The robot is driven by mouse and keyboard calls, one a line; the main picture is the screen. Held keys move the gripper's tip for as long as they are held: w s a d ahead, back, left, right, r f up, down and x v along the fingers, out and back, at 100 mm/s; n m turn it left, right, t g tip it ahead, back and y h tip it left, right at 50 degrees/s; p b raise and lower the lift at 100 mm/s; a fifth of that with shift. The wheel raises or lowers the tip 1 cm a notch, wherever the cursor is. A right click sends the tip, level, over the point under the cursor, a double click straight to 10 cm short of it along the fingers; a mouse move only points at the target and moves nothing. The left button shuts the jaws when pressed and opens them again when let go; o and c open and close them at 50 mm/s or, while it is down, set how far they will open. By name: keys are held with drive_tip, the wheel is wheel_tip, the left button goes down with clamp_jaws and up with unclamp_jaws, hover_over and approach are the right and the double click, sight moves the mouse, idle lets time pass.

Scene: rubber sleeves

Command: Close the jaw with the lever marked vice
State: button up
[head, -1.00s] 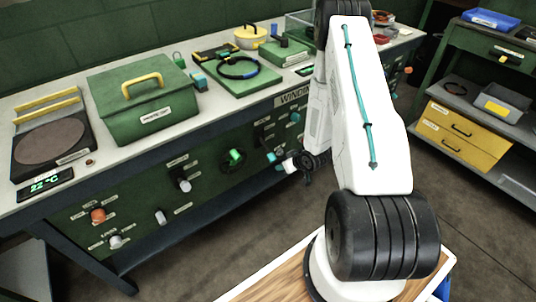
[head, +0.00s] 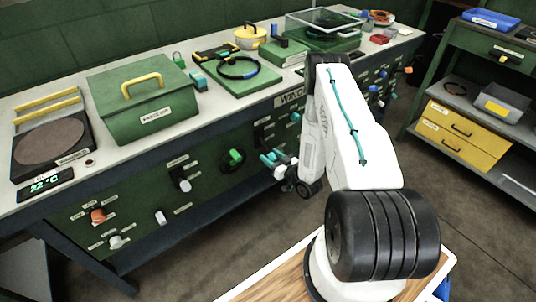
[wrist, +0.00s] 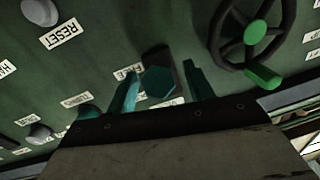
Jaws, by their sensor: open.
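My gripper (head: 270,157) is open in front of the green bench panel. In the wrist view its two teal fingers (wrist: 161,68) stand apart, with a teal six-sided handle end (wrist: 158,81) on a dark backing plate showing between them. I cannot tell whether the fingers touch it or how far behind them it lies. I cannot read the word vice on any label, so I cannot tell which control is the vice lever. In the head view my gripper covers this part of the panel.
A black handwheel with a green handle (head: 234,157) is left of my gripper; it also shows in the wrist view (wrist: 262,75). Several other knobs, including an orange one (head: 98,216), line the panel. A green box (head: 145,104) stands on the bench. Open floor lies right of my arm.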

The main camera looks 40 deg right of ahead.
drive_tip(key=shift+w+a, duration=0.15)
drive_tip(key=shift+w, duration=0.95)
drive_tip(key=shift+c, duration=0.3)
clamp_jaws()
